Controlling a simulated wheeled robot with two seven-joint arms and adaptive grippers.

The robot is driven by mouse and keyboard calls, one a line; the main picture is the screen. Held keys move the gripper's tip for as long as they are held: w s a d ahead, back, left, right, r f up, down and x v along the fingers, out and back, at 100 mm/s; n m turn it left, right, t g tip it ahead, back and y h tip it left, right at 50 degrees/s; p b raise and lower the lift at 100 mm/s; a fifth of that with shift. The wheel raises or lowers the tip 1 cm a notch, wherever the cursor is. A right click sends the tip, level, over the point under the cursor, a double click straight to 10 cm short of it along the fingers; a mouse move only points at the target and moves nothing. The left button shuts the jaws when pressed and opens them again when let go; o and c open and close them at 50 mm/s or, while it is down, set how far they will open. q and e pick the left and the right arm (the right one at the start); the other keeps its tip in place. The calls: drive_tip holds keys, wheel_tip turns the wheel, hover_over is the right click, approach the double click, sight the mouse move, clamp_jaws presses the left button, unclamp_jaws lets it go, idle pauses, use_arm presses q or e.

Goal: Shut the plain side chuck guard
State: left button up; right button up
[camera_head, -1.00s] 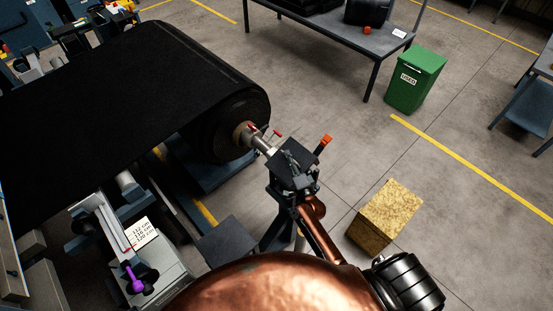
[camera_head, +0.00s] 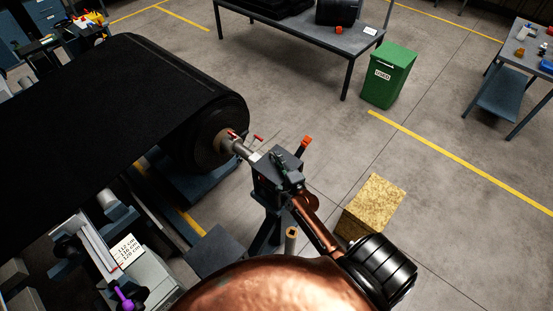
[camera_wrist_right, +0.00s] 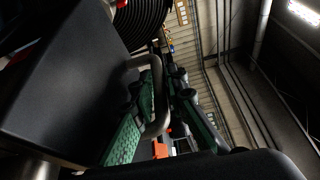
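The dark chuck guard (camera_head: 267,170) is a boxy plate on a stand at the near end of the roll's shaft in the head view. In the right wrist view the guard (camera_wrist_right: 65,75) is a large dark face at left, with a curved grey handle (camera_wrist_right: 160,100). My right gripper (camera_head: 284,162) is at the guard. In the wrist view its green-padded fingers (camera_wrist_right: 165,105) sit either side of the handle, with a gap showing, so it looks open. Contact with the handle is unclear. The guard's far side is hidden. My left gripper is not in view.
The black belt roll (camera_head: 205,130) lies left of the guard. An orange-red-topped post (camera_head: 306,142) stands just beyond. A tan box (camera_head: 374,205) is on the floor to the right, with a green bin (camera_head: 388,76) farther back. Floor between them is clear.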

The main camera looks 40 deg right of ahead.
drive_tip(key=shift+s+f, duration=0.1)
drive_tip(key=v, duration=1.1)
drive_tip(key=shift+s, duration=0.45)
